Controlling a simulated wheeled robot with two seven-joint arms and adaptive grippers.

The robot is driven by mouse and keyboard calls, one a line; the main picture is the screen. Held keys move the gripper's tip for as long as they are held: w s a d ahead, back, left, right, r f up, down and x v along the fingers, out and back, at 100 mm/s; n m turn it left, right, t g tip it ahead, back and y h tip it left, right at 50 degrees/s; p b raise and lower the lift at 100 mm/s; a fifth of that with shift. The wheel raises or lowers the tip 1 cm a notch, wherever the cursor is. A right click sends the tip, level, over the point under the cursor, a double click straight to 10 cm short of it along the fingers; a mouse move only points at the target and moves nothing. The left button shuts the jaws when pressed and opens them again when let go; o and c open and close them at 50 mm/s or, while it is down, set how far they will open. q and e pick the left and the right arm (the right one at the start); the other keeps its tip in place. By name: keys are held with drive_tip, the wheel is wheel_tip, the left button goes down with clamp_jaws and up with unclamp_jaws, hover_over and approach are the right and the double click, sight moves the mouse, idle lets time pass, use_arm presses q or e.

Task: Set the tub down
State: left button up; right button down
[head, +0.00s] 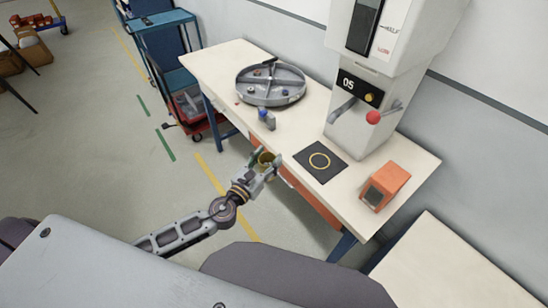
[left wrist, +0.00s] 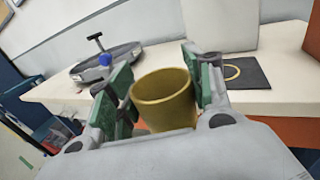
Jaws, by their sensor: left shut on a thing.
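A small gold tub (head: 265,159) is held in my left gripper (head: 264,163), in front of the workbench's near edge in the head view. In the left wrist view the tub (left wrist: 164,98) sits upright between the two green-padded fingers (left wrist: 160,88). Its inside looks empty as far as I can see. A black mat (head: 320,176) with a yellow ring (head: 319,161) lies on the bench to the right of the gripper. The mat also shows in the left wrist view (left wrist: 258,76). My right gripper is not in view.
A round grey divided tray (head: 270,101) stands at the back left of the cream bench (head: 225,68). A white machine marked 05 (head: 358,120) stands behind the mat. An orange box (head: 386,186) stands to the mat's right.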

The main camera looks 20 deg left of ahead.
use_arm(q)
drive_tip(key=s+a+f+n+y, duration=0.1)
drive_tip(key=a+f+n+y, duration=0.2)
drive_tip(key=a+f+y, duration=0.1)
drive_tip(key=shift+a+f+t+y, duration=0.3)
drive_tip(key=shift+a+f, duration=0.15)
drive_tip(key=shift+f, duration=0.3)
drive_tip(key=shift+s, duration=0.1)
drive_tip(key=shift+a, duration=0.2)
